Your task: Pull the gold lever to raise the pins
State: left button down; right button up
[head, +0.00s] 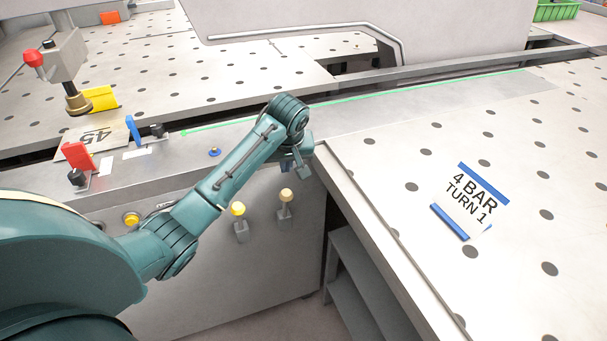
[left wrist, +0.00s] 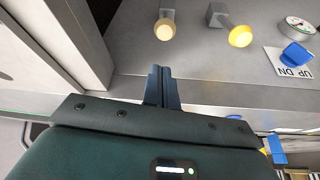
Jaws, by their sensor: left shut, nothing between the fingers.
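The gold lever (head: 286,195) has a tan-gold knob on a short grey stem on the front panel of the machine. In the left wrist view its knob (left wrist: 165,30) is just ahead of the fingers. A second lever (head: 238,209) with a brighter yellow knob is to its left; it also shows in the left wrist view (left wrist: 241,36). My left gripper (head: 304,173) is above and slightly right of the gold lever, apart from it. Its fingers (left wrist: 160,74) are shut and empty. I cannot make out the pins. My right gripper is out of view.
The machine's front edge (head: 330,168) and the perforated table (head: 480,290) flank my left gripper. A "4 BAR TURN 1" card (head: 475,196) lies on that table. Left, a red clamp handle (head: 78,155) and a blue lever (head: 133,130) stand on the ledge.

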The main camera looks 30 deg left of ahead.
pick_arm(q)
send_over(286, 206)
jog(key=w, duration=0.2)
jog(key=f, duration=0.5)
jog(key=a+f, duration=0.1)
jog(key=f, duration=0.2)
jog(key=shift+s+f, duration=0.15)
jog(key=shift+s, duration=0.1)
jog(key=shift+w+f, duration=0.1)
jog(key=shift+f, duration=0.3)
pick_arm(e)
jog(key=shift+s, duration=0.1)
